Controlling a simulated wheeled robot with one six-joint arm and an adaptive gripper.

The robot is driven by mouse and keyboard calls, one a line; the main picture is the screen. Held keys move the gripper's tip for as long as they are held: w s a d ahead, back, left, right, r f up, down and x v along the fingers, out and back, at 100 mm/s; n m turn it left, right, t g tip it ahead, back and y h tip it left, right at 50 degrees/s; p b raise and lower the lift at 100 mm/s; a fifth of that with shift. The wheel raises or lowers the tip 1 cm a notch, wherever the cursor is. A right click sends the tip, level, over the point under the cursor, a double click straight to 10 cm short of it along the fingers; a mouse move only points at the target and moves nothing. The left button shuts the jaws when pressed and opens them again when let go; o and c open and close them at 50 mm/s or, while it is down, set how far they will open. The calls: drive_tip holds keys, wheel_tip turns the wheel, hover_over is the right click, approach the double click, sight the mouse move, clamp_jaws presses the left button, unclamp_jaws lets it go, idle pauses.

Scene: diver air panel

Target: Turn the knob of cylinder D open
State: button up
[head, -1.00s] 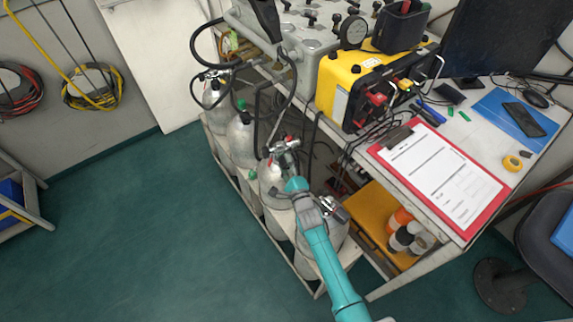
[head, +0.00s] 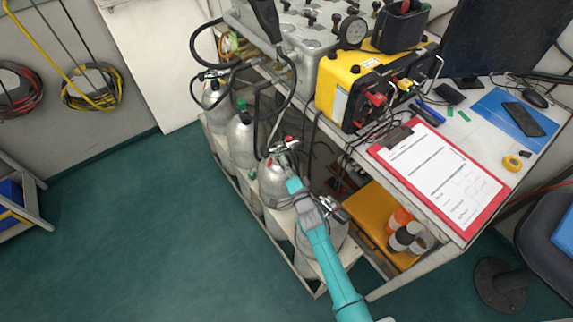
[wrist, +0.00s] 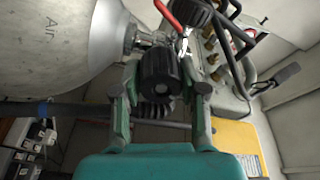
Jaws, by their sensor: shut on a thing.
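A black ribbed knob (wrist: 160,76) sits between the two fingers of my gripper (wrist: 162,108) in the wrist view, with a finger against each side. The knob is on the valve of a grey cylinder (wrist: 55,42) marked "Air". No letter D is readable, so I cannot tell the cylinder's letter. In the head view my gripper (head: 284,158) is at the top of a cylinder (head: 274,190) in the rack. It mostly hides the valve and knob there.
Other cylinders (head: 241,142) stand in the same rack, with black hoses close around the valves. The bench with a yellow case (head: 345,90) and red clipboard (head: 440,178) is to the right. Green floor (head: 130,240) is clear at left.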

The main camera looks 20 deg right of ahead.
drive_tip(key=shift+n, duration=0.5)
drive_tip(key=shift+f, duration=0.1)
drive_tip(key=o, duration=1.2)
drive_tip(key=shift+c, duration=0.2)
